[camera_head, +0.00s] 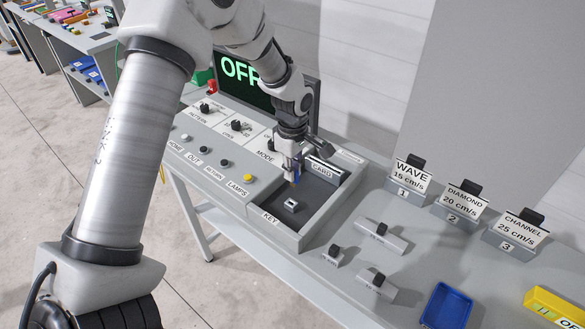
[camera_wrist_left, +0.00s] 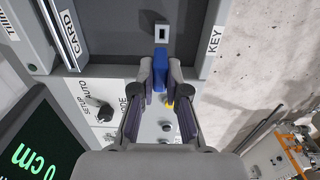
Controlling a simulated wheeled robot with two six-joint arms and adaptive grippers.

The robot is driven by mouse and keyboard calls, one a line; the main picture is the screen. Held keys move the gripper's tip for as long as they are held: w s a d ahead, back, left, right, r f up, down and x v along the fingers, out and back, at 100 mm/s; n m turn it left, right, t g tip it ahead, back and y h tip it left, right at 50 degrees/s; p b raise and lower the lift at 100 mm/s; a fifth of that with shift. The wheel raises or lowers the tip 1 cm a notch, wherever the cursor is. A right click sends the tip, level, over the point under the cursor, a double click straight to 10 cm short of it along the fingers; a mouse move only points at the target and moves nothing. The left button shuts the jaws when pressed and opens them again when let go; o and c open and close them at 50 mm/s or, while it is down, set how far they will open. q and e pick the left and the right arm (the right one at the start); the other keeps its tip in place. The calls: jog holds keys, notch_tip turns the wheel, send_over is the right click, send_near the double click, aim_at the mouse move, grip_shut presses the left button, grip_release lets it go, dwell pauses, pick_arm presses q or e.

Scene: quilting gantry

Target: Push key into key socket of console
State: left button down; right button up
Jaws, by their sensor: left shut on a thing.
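The console (camera_head: 222,150) has a dark recessed bay with a KEY label on its front rim. The key socket (camera_head: 291,205) is a small light block with a dark slot on the bay floor; it also shows in the left wrist view (camera_wrist_left: 162,32). My left gripper (camera_head: 292,168) is above the bay, shut on the blue key (camera_wrist_left: 160,62), which sticks out between the fingertips towards the socket. In the head view the key's lower end is above and just behind the socket, apparently clear of it. The fingers partly hide the key. My right gripper is out of view.
The CARD slot (camera_head: 322,168) lies at the bay's back. Knobs and buttons fill the panel to the left, beside a screen (camera_head: 240,75) reading OFF. Labelled card stands (camera_head: 408,180), small knobbed blocks (camera_head: 381,237) and a blue tray (camera_head: 446,306) stand to the right.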

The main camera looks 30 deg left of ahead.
aim_at(292, 184)
pick_arm(q)
jog(key=shift+s+a+f+b, duration=0.15)
jog(key=shift+a+f+b, duration=0.35)
jog(key=shift+f, duration=0.25)
jog(key=f+b, duration=0.1)
jog(key=d+f+b, duration=0.1)
jog(key=f, duration=0.1)
jog(key=shift+f, duration=0.3)
jog(key=shift+a+f, duration=0.15)
jog(key=shift+f, duration=0.1)
jog(key=shift+a+f, duration=0.1)
jog(key=shift+p, duration=0.3)
